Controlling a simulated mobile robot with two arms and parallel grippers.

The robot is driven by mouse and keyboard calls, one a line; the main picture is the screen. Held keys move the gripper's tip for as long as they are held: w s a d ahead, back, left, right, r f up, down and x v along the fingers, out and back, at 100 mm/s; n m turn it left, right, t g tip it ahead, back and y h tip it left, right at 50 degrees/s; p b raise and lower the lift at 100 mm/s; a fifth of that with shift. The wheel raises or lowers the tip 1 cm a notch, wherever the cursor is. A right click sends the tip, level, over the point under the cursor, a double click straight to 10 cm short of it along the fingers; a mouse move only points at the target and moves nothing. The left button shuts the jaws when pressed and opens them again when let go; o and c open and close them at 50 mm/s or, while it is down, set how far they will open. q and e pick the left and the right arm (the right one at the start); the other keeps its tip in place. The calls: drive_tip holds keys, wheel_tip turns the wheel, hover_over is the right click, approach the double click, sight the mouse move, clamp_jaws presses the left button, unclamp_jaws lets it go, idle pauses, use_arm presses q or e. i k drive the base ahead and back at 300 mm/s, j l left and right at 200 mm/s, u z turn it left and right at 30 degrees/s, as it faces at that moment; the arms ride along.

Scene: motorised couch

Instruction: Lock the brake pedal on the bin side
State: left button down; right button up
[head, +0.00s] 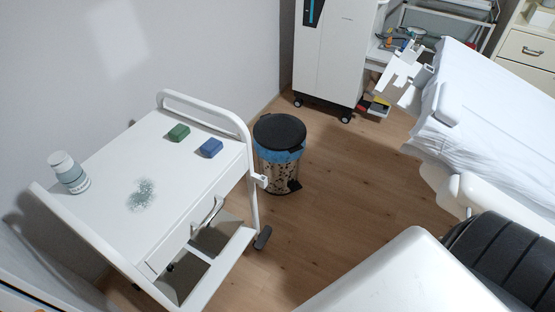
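A dark pedal-like part (263,237) shows low at the front right leg of the white trolley (105,155), just in front of the bin. I cannot tell whether it is a brake pedal or a castor, or whether it is up or down. The pedal bin (280,152) has a black lid, a blue liner edge and a patterned body, and stands on the floor beside the trolley. The couch (495,90) at the right has a white cover; its underside and any pedal there are hidden. I make out neither of my grippers.
On the trolley are a white bottle (69,172), a green block (178,132), a blue block (210,148) and a speckled patch (141,195). A tall white cabinet (330,50) stands behind the bin. Wooden floor (345,190) is clear between trolley and couch.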

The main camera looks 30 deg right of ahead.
sight(261, 241)
drive_tip(key=z, duration=0.85)
